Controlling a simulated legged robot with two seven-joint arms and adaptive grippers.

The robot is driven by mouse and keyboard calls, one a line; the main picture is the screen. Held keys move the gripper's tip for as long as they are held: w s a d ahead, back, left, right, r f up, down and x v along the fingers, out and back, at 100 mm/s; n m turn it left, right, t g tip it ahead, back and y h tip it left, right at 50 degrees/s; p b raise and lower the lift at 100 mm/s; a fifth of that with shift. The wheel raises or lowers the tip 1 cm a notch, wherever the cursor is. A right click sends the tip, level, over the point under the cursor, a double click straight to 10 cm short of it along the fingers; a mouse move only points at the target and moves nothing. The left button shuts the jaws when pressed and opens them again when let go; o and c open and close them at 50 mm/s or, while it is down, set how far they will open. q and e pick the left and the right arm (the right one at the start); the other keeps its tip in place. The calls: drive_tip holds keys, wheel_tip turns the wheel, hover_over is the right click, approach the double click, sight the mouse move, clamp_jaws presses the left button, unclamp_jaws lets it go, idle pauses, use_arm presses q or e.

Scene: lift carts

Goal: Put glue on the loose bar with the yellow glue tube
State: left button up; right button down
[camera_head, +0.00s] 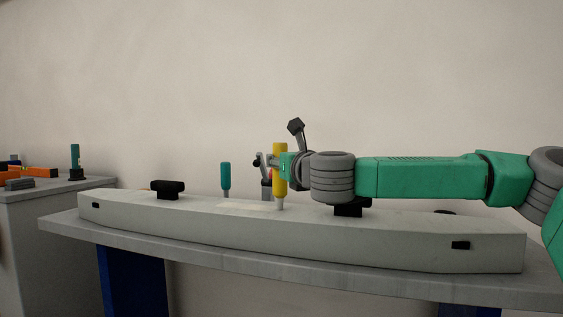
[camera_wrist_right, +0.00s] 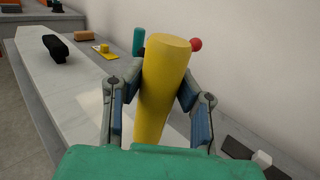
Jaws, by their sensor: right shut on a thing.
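The yellow glue tube (camera_head: 280,170) stands upright with its nozzle down, just above or touching the top of the grey bar (camera_head: 390,235). My right gripper (camera_head: 279,164) is shut on the tube; in the right wrist view the tube (camera_wrist_right: 163,85) sits between the two blue-padded fingers. The long bar (camera_wrist_right: 65,100) lies on the table and carries black handles (camera_head: 168,189). A pale patch (camera_head: 243,206) shows on its top, left of the nozzle. The nozzle tip is hidden in the right wrist view. My left gripper is not in view.
A teal-handled tool (camera_head: 226,178) stands behind the bar. A red ball-shaped top (camera_wrist_right: 196,45) shows behind the tube. A side table (camera_head: 40,190) at the left holds orange and dark items. The wall is close behind the table (camera_head: 180,252).

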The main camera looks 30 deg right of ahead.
drive_tip(key=w+a, duration=0.5)
drive_tip(key=shift+w, duration=0.4)
idle(0.8)
drive_tip(key=shift+w+a+f, duration=0.15)
drive_tip(key=shift+w+a, duration=1.75)
drive_tip(key=shift+w, duration=0.3)
drive_tip(key=shift+s+d, duration=1.5)
drive_tip(key=shift+s, duration=0.25)
drive_tip(key=shift+s+d, duration=1.55)
drive_tip(key=shift+s, duration=0.25)
drive_tip(key=shift+s+d, duration=1.5)
drive_tip(key=shift+s, duration=0.25)
